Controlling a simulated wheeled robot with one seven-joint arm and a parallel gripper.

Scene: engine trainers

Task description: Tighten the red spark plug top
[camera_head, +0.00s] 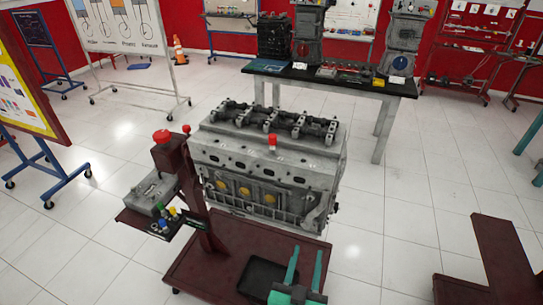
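The red spark plug top (272,139) stands upright on the upper face of the grey engine block (262,160), near its middle. A pale part shows just below the red. How far it is seated cannot be told from here. My gripper (308,251) is at the bottom of the view, with two teal fingers spread apart and nothing visible between them. It is in front of the engine, lower in the picture and apart from the spark plug top.
The engine sits on a dark red stand (205,262) with a post at its left. A side tray (135,218) holds a grey box and small coloured pieces. A table (345,80) with engine parts stands behind.

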